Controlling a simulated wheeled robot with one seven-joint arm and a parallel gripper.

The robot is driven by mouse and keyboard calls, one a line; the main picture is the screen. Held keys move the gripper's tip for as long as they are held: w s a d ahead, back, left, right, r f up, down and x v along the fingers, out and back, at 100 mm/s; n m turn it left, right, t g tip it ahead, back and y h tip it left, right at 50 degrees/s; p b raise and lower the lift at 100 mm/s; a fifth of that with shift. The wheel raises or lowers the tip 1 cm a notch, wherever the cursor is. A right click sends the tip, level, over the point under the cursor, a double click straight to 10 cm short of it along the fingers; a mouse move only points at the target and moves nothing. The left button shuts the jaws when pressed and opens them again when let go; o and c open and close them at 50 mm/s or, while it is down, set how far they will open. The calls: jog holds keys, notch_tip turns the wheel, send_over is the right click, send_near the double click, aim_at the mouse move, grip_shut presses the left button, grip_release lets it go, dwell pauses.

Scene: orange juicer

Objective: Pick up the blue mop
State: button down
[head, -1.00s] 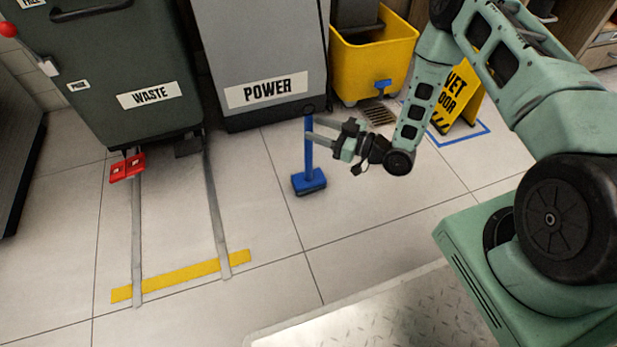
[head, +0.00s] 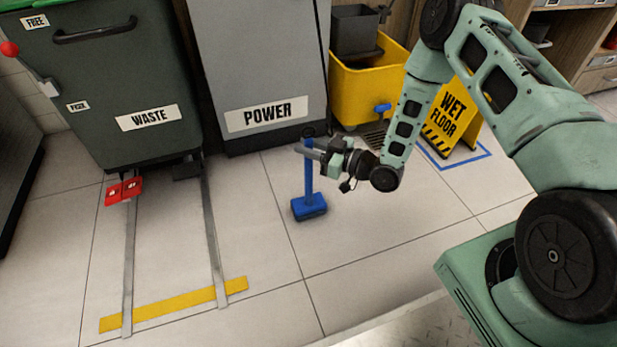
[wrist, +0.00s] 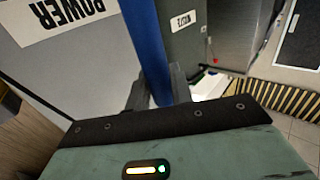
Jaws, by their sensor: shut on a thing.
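The blue mop (head: 309,188) stands about upright in the head view, its blue block-shaped head low, over the tiled floor in front of the grey POWER cabinet. I cannot tell whether the head touches the floor. My gripper (head: 307,149) reaches in from the right and is shut on the upper part of the mop's handle. In the wrist view the blue handle (wrist: 147,45) runs down between my two grey fingers (wrist: 157,95), which sit on either side of it. The handle's lower end is hidden there by my gripper's body.
The grey POWER cabinet (head: 258,75) and green WASTE bin (head: 105,90) stand behind the mop. A yellow bucket (head: 365,85) and yellow wet floor sign (head: 452,110) stand to the right. Floor rails and a yellow strip (head: 170,304) lie left. The floor in front is clear.

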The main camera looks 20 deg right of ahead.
notch_tip(320, 180, up, 10)
jog(key=p, duration=0.6)
jog(key=c, duration=2.2)
grip_release()
jog(key=shift+d, duration=0.1)
